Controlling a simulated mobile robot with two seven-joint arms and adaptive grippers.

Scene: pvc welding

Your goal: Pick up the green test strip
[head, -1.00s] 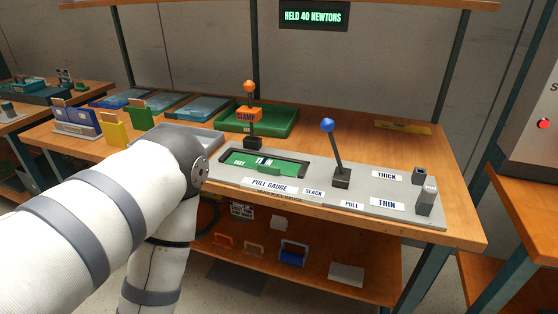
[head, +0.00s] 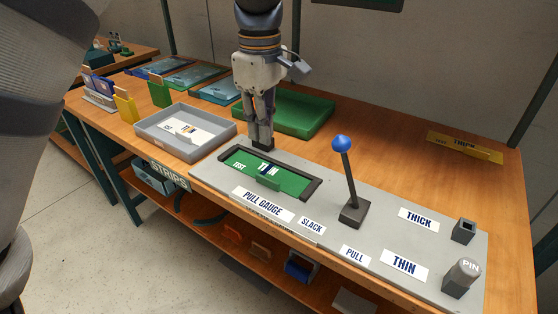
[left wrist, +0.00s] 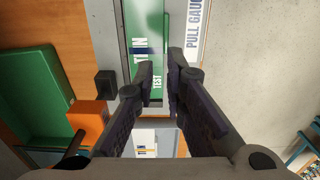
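The green test strip (head: 291,184) lies flat in the dark-framed bed of the pull gauge (head: 225,179). My left gripper (head: 261,141) points down at the back left of the gauge, apart from the strip as far as I can tell. My right gripper is not in view.
An orange clamp part (left wrist: 90,118) and black block (left wrist: 105,83) stand close beside the left fingers. A blue-knobbed lever (head: 346,170) stands right of the strip. A grey tray (head: 160,137) is left, a green tray (head: 300,128) behind, a pin (head: 462,277) front right.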

